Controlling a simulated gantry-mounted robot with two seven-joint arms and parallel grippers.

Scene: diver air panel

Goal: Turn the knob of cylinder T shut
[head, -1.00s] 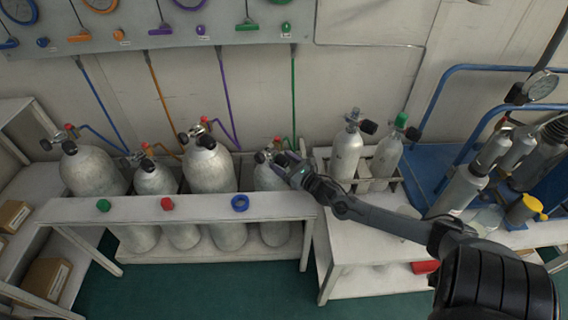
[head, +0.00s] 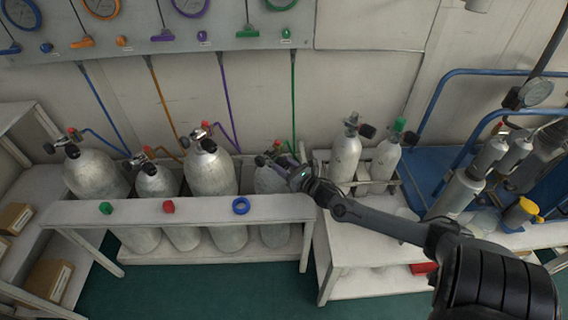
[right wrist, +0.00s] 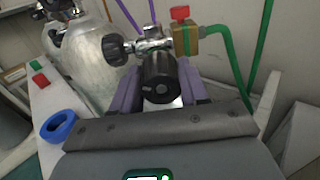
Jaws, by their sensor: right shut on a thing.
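Several silver cylinders stand in the rack, and no letter T is readable on them. My right gripper (head: 286,164) is at the valve of the rightmost racked cylinder (head: 270,182), the one with the green hose (head: 293,95). In the right wrist view, its purple fingers stand on both sides of a round black knob (right wrist: 160,75) and are shut on it. A second black knob (right wrist: 117,49) sticks out to the left of the same valve. In the head view the gripper hides part of this valve. My left gripper is not in view.
The rack's front shelf (head: 130,212) carries a green cap (head: 105,208), a red cap (head: 168,206) and a blue ring (head: 240,205). A larger cylinder (head: 210,172) stands left of the gripper. Two more cylinders stand on the bench to the right, behind my right arm.

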